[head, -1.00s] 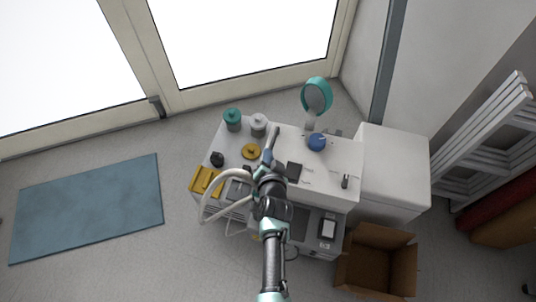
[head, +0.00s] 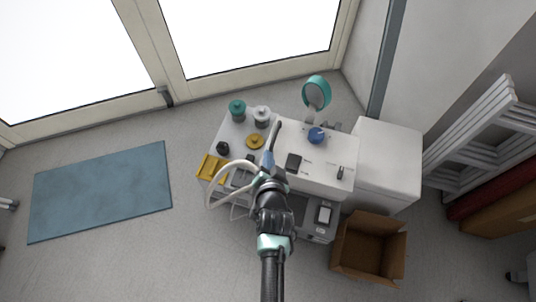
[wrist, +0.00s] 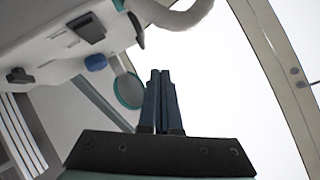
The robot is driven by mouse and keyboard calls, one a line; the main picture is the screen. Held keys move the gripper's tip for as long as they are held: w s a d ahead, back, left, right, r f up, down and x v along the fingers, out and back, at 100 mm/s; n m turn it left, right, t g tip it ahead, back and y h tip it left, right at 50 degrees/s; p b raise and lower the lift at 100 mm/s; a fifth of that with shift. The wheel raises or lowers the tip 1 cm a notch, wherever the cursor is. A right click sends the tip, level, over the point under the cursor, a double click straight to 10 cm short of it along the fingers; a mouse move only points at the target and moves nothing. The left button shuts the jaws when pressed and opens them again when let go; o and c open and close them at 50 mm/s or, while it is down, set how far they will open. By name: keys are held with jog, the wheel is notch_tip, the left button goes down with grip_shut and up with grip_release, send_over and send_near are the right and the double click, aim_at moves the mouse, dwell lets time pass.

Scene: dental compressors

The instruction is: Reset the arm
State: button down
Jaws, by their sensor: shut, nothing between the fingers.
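My gripper (wrist: 160,75) is shut and empty in the wrist view, its two dark fingers together. In the head view my arm reaches up from the bottom edge, and my gripper (head: 272,140) is over the white compressor machine (head: 325,178). The machine also shows at the upper left of the wrist view (wrist: 60,45). My arm hides part of the machine's front.
A white cabinet (head: 385,160) stands right of the machine. An open cardboard box (head: 368,247) is on the floor at lower right. A blue mat (head: 100,190) lies on clear floor at left. A pale hose (head: 215,185) loops beside my arm. Glass doors (head: 245,35) are behind.

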jog(key=shift+s+a+r, duration=0.1)
jog(key=shift+s+r, duration=0.3)
jog(key=shift+s, duration=0.2)
jog(key=w+r+n+t, duration=0.15)
jog(key=w+r, duration=0.35)
jog(key=r, duration=0.6)
jog(key=w+r+n+t, duration=0.1)
jog(key=w+r+t, duration=0.25)
jog(key=r, duration=0.85)
notch_tip(320, 180, up, 19)
jog(key=n+t, duration=0.2)
jog(key=t, duration=0.1)
jog(key=s+r+n+t+p, duration=0.1)
jog(key=s+r+t, duration=0.1)
jog(key=s+r, duration=0.65)
jog(key=s+r+n+t, duration=0.1)
jog(key=s+r+t, duration=0.25)
jog(key=r, duration=0.95)
jog(key=s+r+n+t+p, duration=0.1)
jog(key=s+r+t, duration=0.1)
jog(key=s+r, duration=0.65)
notch_tip(320, 180, up, 12)
jog(key=w+p, duration=0.2)
jog(key=p, duration=0.9)
jog(key=shift+w+a, duration=0.2)
jog(key=shift+a, duration=0.1)
jog(key=shift+f+m+g, duration=0.15)
jog(key=shift+m+g, duration=0.1)
